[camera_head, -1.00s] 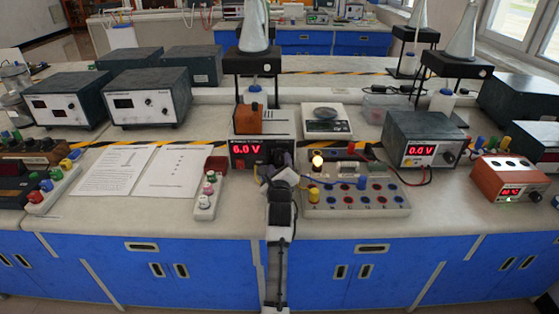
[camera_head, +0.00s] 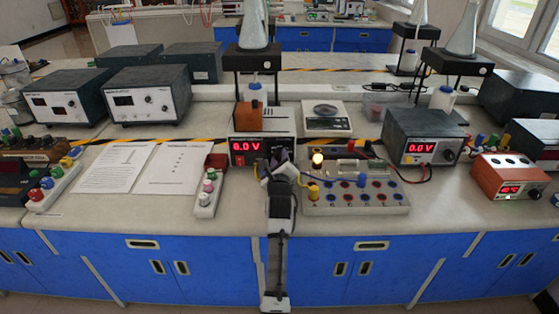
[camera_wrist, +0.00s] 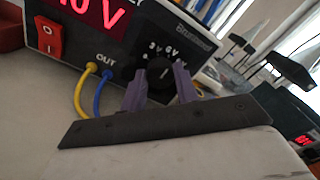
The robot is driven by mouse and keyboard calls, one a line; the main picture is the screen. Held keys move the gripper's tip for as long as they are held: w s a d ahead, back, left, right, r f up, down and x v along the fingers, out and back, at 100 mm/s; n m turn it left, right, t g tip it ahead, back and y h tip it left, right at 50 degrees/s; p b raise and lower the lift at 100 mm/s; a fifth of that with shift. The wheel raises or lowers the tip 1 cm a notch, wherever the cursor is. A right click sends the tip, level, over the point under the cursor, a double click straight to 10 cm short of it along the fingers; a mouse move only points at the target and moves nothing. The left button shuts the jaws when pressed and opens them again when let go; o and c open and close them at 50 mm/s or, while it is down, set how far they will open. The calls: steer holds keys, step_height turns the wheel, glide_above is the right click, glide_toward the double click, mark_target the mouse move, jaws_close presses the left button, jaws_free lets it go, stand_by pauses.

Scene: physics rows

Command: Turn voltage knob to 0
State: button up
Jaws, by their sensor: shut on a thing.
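The power supply (camera_head: 248,148) with a red display stands mid-bench; its front also shows in the wrist view (camera_wrist: 125,45). The display seems to read 6.0 V in the head view, though its first digit is hard to tell. The black voltage knob (camera_wrist: 160,73) has a white pointer line directed roughly up, below the 3 V and 6 V marks. My gripper (camera_wrist: 160,90) has its purple fingers on either side of the knob, shut on it. In the head view my gripper (camera_head: 280,160) hides the knob.
Yellow and blue wires plug in at the OUT sockets, left of the knob, near a red switch (camera_wrist: 48,38). A lit bulb (camera_head: 317,159) sits on a circuit board (camera_head: 355,208) to the right. Another supply (camera_head: 425,138) reads 0.0 V.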

steer(key=n+b, duration=0.1)
steer(key=n, duration=0.2)
steer(key=shift+f, duration=0.1)
steer(key=n+b, duration=0.1)
steer(key=n, duration=0.3)
steer(key=shift+n, duration=0.3)
steer(key=n+b, duration=0.1)
steer(key=n, duration=0.3)
steer(key=shift+n, duration=0.3)
steer(key=shift+n+b, duration=0.6)
steer(key=shift+n, duration=1.2)
steer(key=o, duration=1)
steer(key=shift+c, duration=0.2)
